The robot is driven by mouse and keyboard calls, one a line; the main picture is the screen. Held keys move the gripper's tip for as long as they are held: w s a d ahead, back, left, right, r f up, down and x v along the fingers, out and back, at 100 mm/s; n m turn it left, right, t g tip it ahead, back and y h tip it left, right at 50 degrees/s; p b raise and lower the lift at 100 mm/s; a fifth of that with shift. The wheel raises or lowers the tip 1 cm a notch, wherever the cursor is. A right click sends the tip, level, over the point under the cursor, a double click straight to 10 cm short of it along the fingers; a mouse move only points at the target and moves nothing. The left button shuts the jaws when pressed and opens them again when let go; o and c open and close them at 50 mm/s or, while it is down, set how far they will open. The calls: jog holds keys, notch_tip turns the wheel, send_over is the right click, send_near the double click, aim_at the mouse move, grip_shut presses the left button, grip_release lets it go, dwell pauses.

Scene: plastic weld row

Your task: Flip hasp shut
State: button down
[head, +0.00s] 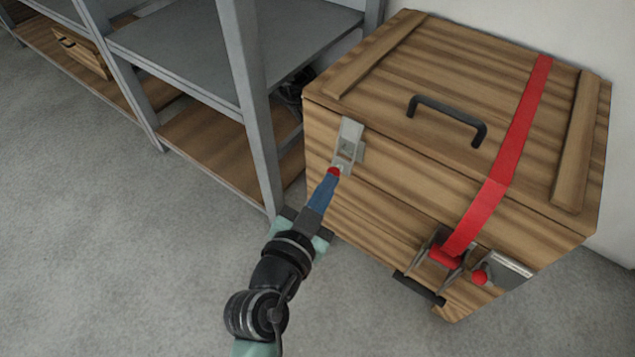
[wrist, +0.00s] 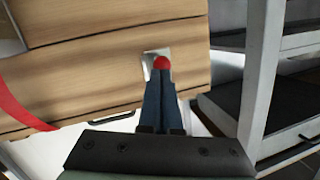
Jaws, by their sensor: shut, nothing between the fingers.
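The metal hasp (head: 350,133) is a pale grey plate at the lid's front edge, on the left part of the wooden crate (head: 400,208). Its lower part hangs over the seam between lid and body; I cannot tell whether it lies flat. My gripper (head: 334,172) is shut and empty, its blue fingers ending in red tips. The tips are at the hasp's lower end, touching or very close. In the wrist view my gripper (wrist: 162,64) covers much of the hasp (wrist: 149,57), so contact is hidden.
A red strap (head: 515,140) crosses the lid to a ratchet buckle (head: 446,256) on the front right. A black handle (head: 447,112) stands on the lid. A grey shelf rack (head: 255,115) stands close at the left. The floor in front is clear.

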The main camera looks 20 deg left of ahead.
aim_at(343, 172)
jog(key=shift+w+d+f+b, duration=0.25)
jog(key=shift+w+f+b, duration=0.25)
jog(key=shift+w+f, duration=0.05)
jog(key=shift+w+d+f+b, duration=0.2)
jog(key=shift+w+f+b, duration=0.25)
jog(key=shift+w+f, duration=0.1)
